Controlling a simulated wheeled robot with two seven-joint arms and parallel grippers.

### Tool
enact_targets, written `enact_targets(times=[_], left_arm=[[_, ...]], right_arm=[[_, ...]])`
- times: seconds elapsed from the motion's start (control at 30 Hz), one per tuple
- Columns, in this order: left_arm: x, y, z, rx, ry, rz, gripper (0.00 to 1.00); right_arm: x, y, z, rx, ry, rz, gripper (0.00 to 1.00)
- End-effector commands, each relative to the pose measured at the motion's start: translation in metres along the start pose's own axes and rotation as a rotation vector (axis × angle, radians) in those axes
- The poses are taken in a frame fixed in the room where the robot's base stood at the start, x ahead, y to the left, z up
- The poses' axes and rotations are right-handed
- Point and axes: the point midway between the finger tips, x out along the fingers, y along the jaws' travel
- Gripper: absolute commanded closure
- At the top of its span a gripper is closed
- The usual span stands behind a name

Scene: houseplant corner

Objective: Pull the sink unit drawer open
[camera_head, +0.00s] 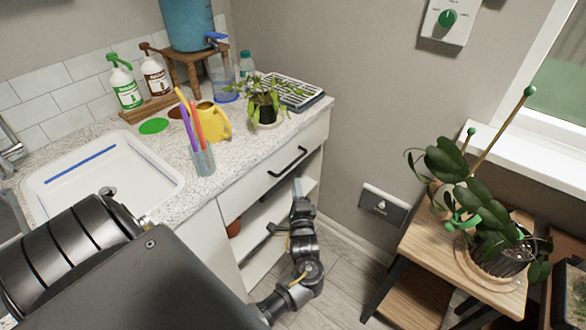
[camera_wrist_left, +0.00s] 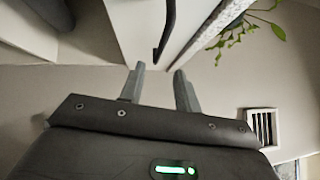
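The sink unit drawer (camera_head: 250,190) has a white front under the speckled counter and looks shut. Its black bar handle (camera_head: 287,162) runs along the front; the handle also shows in the left wrist view (camera_wrist_left: 167,28). My left gripper (camera_head: 297,184) is just below the handle's right part in the head view, apart from it. In the left wrist view its two grey fingers (camera_wrist_left: 160,78) stand apart with nothing between them, and the handle lies beyond the tips. My right gripper is not in view.
Below the drawer is an open shelf space with a brown pot (camera_head: 234,228). On the counter stand a cup of pens (camera_head: 203,162), a yellow watering can (camera_head: 214,122) and a potted plant (camera_head: 264,108). A wooden plant stand (camera_head: 425,245) is at right, with floor between.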

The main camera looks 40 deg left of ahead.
Motion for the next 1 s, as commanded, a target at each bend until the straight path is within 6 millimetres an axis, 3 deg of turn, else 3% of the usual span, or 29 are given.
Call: enact_targets(times=[0.27, 0.7, 1.0], left_arm=[[0.018, -0.002, 0.001, 0.005, -0.003, -0.004, 0.67], [0.093, -0.001, 0.000, 0.003, 0.000, -0.002, 0.67], [0.109, -0.001, 0.001, 0.003, 0.000, 0.000, 0.67]], right_arm=[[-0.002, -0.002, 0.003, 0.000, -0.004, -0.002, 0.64], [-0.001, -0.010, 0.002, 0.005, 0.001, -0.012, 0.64], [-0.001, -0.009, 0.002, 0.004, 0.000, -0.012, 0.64]])
